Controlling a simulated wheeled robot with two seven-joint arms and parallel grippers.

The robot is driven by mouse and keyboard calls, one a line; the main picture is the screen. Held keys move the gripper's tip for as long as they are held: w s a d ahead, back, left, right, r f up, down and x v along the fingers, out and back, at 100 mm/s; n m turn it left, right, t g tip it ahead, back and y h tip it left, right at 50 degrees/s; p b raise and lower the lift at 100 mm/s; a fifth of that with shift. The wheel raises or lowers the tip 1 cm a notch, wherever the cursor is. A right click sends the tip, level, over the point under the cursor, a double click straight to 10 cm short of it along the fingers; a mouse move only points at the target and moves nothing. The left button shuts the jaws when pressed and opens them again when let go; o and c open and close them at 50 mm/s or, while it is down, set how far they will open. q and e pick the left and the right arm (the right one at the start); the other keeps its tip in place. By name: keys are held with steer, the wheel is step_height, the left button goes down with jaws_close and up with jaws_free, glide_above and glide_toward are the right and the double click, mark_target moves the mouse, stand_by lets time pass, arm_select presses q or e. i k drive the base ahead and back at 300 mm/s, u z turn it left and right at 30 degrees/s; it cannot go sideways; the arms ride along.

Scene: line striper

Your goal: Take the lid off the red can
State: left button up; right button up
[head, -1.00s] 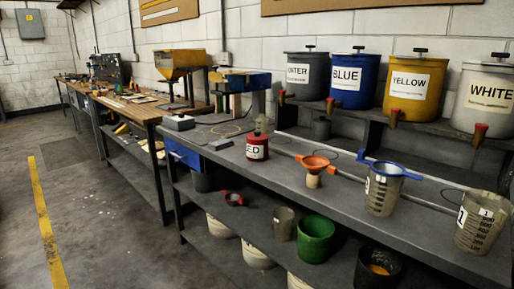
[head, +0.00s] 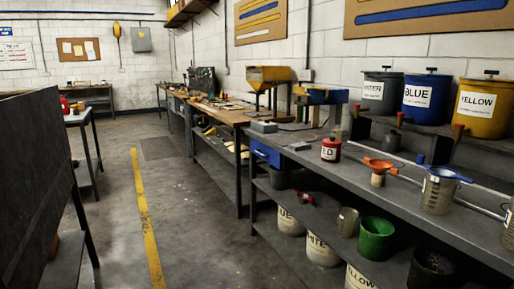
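The red can (head: 331,150) stands upright on the grey bench top, right of the picture's middle. It has a white label whose lettering is partly readable as "ED". Its top is small at this distance, and I cannot make out clearly how the lid sits. No gripper touches it. Neither of my grippers shows in the head view.
The grey bench (head: 300,158) runs along the right wall. Labelled buckets (head: 427,93) stand on a raised shelf behind. A dark panel (head: 38,180) is at left; the floor between is clear.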

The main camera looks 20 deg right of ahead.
mark_target(332, 140)
steer(key=z, duration=0.1)
steer(key=k, duration=0.25)
steer(key=u, duration=0.35)
steer(key=i, duration=1.85)
steer(key=z, duration=1.1)
